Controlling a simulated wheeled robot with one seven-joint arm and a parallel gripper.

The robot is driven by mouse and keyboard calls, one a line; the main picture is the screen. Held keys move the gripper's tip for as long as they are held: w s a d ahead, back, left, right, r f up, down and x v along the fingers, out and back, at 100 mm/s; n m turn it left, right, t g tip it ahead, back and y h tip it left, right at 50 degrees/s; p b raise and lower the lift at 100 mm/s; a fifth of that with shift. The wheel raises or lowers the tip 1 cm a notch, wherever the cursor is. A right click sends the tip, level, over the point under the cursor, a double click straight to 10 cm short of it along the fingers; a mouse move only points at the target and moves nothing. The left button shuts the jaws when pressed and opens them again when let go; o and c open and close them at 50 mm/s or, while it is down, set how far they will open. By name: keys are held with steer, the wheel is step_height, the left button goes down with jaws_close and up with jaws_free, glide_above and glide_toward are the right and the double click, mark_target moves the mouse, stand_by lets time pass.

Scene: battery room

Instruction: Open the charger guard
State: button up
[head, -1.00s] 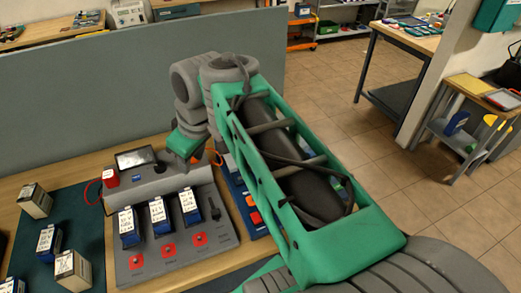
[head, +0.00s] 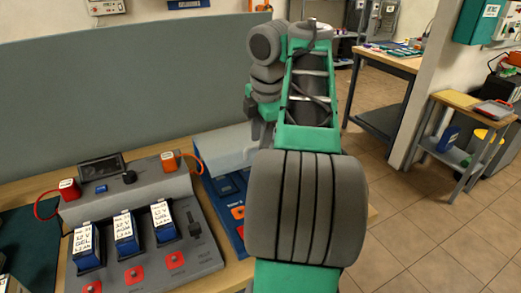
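A grey charger console (head: 145,206) stands on the bench at lower left, with three blue batteries in its bays, a dark screen and red buttons. Right beside it is a blue unit (head: 212,188) with orange parts. A pale grey cover (head: 222,148), which looks like the guard, sits over the rear of this blue unit; its right part is hidden behind my arm. My gripper (head: 258,130) points down at the cover's right side. Its fingers are small, dark and partly hidden, so I cannot tell whether they touch the cover or are open.
A red plug (head: 68,189) and an orange plug (head: 170,161) with cables sit on the console. A grey partition (head: 120,95) stands behind the bench. A small side table (head: 462,125) is at right. The tiled floor between is clear.

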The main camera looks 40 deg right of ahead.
steer(key=shift+c, duration=0.3)
jaws_close()
stand_by(1.1)
